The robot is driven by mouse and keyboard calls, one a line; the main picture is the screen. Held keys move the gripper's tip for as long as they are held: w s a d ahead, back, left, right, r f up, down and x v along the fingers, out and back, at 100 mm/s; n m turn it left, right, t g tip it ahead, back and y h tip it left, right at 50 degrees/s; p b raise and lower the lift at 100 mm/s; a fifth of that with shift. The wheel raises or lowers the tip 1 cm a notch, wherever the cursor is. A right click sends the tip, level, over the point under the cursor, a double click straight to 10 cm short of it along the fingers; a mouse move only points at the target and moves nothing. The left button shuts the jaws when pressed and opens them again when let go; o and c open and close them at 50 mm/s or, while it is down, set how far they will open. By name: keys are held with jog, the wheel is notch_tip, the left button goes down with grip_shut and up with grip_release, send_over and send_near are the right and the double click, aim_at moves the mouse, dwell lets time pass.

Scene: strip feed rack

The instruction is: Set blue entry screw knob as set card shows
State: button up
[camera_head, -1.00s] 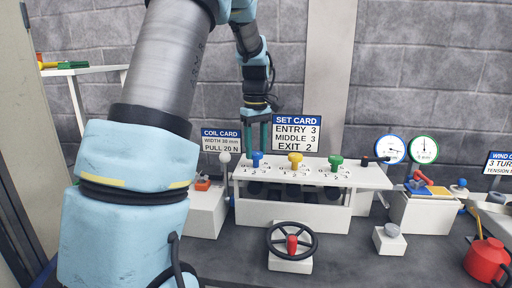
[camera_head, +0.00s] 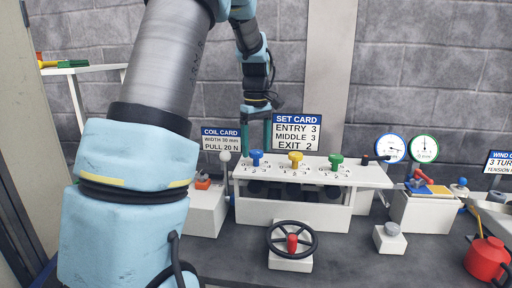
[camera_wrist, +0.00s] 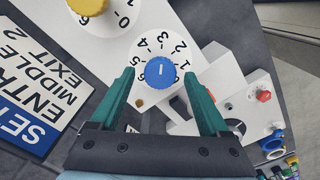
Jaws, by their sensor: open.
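The blue entry knob (camera_head: 256,158) stands at the left end of the white rack top (camera_head: 360,173). In the wrist view the blue knob (camera_wrist: 160,72) has a short white mark on it and sits in a white dial with numbers around it. I cannot tell for certain which number the mark points to. My gripper (camera_head: 257,138) is above the knob. In the wrist view its green fingers are open, one on each side of the knob, with visible gaps. The set card (camera_head: 297,132) reads ENTRY 3, MIDDLE 3, EXIT 2.
A yellow knob (camera_head: 295,159) and a green knob (camera_head: 336,161) stand to the right on the same rack. A coil card (camera_head: 220,139) and a white-topped lever (camera_head: 225,157) are at the left. A black handwheel (camera_head: 291,240) stands in front.

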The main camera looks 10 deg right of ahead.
aim_at(256, 151)
notch_tip(256, 151, up, 10)
jog(key=b, duration=0.1)
jog(key=shift+r+b, duration=0.2)
jog(key=shift+b, duration=0.1)
jog(key=s+a+f+m, duration=0.3)
jog(key=s+a+f, duration=0.4)
jog(key=s+f, duration=0.2)
jog(key=s+a+f+m+t, duration=0.1)
jog(key=s+a+f+m, duration=0.3)
jog(key=s+a+f, duration=0.3)
notch_tip(256, 151, down, 4)
jog(key=shift+s+a+r+t, duration=0.15)
jog(key=shift+s+a+t, duration=0.15)
jog(key=shift+s, duration=0.95)
